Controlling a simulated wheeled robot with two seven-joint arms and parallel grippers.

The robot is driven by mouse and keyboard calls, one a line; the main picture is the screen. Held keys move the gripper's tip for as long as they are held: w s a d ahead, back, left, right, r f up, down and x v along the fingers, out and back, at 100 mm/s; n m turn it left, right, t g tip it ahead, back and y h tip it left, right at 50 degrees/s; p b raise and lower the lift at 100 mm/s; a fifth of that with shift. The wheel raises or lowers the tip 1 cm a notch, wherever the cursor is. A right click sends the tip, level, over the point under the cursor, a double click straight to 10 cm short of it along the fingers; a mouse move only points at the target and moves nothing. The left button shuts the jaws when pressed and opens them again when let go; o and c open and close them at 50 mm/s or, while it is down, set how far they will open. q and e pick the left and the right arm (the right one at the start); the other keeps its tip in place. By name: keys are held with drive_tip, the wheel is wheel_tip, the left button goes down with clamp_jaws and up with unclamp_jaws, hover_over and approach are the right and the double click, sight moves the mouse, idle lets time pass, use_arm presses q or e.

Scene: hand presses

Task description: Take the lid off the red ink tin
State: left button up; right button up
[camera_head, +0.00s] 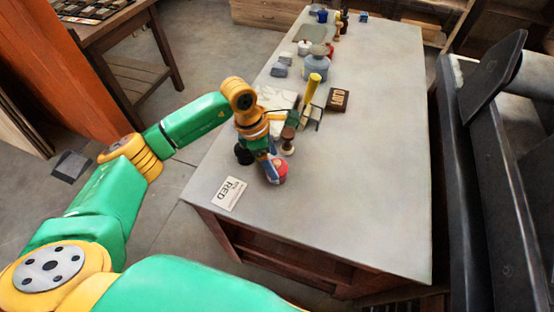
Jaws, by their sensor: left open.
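A small tin with a red top (280,167) stands near the front left corner of the grey table. I take it for the red ink tin; my gripper partly covers it, so I cannot tell whether its lid is on. A white card reading RED (228,193) lies at the table edge, in front and to the left of it. My left gripper (271,172) reaches down at the tin's left side with its fingers open. Whether a finger touches the tin cannot be made out. My right gripper is not in view.
A dark round object (243,155) sits left of my gripper. A brown knobbed tool (288,138), a yellow cylinder (311,90) and a wooden type block (338,99) stand behind. Grey-blue containers (316,66) stand farther back. The table's right half (385,170) is clear; a dark press stands beyond its right edge.

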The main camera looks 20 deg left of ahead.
use_arm(q)
drive_tip(key=shift+w+d+f, duration=0.1)
drive_tip(key=shift+w+f, duration=0.05)
drive_tip(key=shift+f, duration=0.4)
drive_tip(key=shift+w+f, duration=0.3)
drive_tip(key=shift+w, duration=0.1)
drive_tip(key=shift+s+r, duration=0.15)
drive_tip(key=shift+s, duration=0.1)
clamp_jaws()
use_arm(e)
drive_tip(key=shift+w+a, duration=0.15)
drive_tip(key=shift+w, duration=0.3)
